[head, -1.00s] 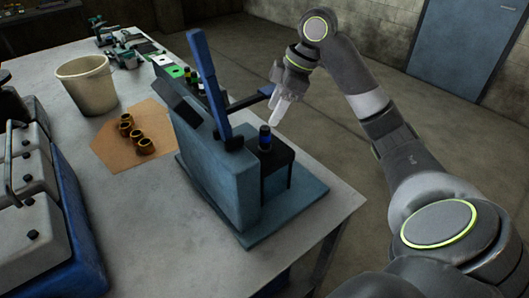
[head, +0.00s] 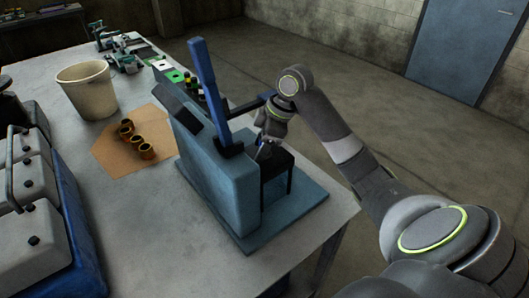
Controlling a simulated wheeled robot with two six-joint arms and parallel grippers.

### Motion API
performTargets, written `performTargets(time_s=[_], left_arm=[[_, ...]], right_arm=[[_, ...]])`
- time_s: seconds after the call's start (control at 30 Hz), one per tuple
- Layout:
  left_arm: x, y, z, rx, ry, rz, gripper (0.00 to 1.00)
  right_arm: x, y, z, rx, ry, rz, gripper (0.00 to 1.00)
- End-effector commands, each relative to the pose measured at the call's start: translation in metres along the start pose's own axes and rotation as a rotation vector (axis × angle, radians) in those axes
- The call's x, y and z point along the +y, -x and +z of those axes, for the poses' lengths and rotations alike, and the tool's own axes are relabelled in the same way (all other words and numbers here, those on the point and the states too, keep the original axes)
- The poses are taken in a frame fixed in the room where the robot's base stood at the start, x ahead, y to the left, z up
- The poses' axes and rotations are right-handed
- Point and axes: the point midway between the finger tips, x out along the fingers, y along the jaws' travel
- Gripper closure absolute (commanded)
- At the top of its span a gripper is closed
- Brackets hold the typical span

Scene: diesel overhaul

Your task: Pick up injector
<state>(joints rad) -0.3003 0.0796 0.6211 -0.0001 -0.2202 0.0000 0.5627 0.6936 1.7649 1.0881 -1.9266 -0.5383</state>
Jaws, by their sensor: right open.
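The injector (head: 261,144), a small dark upright piece with a blue part, stands in the black holder (head: 276,164) on the near right side of the blue-grey test stand (head: 218,178). My right gripper (head: 263,148) is over the holder, with its fingers pointing down at the injector. It is open. The fingers hide most of the injector, and I cannot tell whether they touch it. My left gripper is not in view.
The stand's tall blue lever (head: 203,85) rises left of my right gripper, and a dark arm (head: 249,105) reaches out close beside it. A brown sheet with several brass-coloured rings (head: 127,132), a bucket (head: 88,92) and an engine (head: 33,223) occupy the table's left side.

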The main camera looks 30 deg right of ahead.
Motion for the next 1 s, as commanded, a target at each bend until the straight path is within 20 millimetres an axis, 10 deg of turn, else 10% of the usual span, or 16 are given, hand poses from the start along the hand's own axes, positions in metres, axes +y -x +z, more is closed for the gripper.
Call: performTargets(time_s=[0.47,1.0], left_arm=[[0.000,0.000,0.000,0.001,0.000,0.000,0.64],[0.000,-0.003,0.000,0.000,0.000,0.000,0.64]], right_arm=[[0.000,0.001,0.000,0.000,0.000,0.001,1.00],[0.001,0.015,-0.006,0.002,0.003,0.003,1.00]])
